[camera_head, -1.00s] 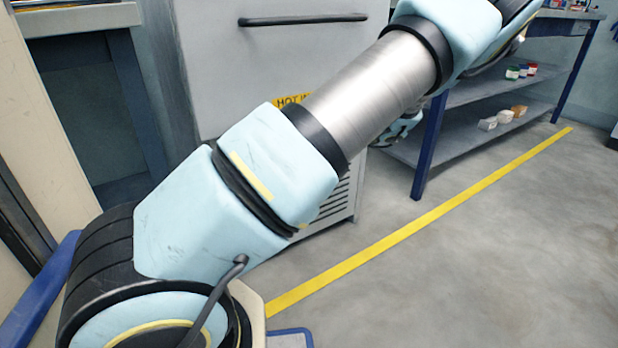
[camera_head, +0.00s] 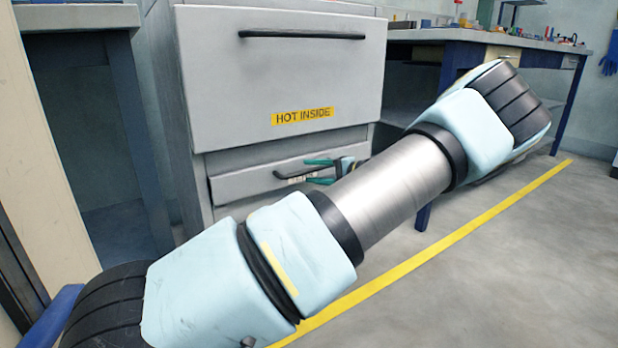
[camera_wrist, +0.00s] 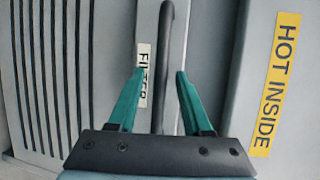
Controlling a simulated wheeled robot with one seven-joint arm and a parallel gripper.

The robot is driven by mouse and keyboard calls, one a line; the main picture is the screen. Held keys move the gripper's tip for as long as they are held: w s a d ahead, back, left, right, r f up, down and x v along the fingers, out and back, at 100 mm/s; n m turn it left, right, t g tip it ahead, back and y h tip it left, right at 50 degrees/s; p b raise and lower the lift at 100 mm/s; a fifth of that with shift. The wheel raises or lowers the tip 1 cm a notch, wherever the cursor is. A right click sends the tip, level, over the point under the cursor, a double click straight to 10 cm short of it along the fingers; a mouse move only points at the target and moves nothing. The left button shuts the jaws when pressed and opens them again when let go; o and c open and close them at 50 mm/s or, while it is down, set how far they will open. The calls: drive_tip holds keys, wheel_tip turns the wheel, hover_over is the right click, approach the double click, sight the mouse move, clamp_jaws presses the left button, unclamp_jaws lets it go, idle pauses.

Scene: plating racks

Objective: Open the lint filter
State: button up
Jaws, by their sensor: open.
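The lint filter is a grey drawer front (camera_head: 235,187) low on the grey cabinet, under its large upper door. It looks shut in the head view. Its dark bar handle (camera_head: 287,172) sits above a small white label, which reads "FILTER" (camera_wrist: 144,75) in the wrist view. My gripper (camera_head: 311,171) is at the drawer front with its teal fingers open. In the wrist view the handle (camera_wrist: 165,50) runs between the two fingertips of my gripper (camera_wrist: 160,72), with gaps on both sides. My arm hides the drawer's lower right part.
The upper door (camera_head: 270,75) has a dark handle (camera_head: 300,35) and a yellow "HOT INSIDE" label (camera_head: 302,116). A vent grille (camera_wrist: 50,70) shows beside the drawer in the wrist view. A workbench (camera_head: 480,36) stands to the right. Open floor (camera_head: 520,270) with a yellow line lies at the right.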

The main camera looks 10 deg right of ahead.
drive_tip(key=shift+x, duration=0.9)
drive_tip(key=shift+c, duration=0.2)
clamp_jaws()
idle(0.7)
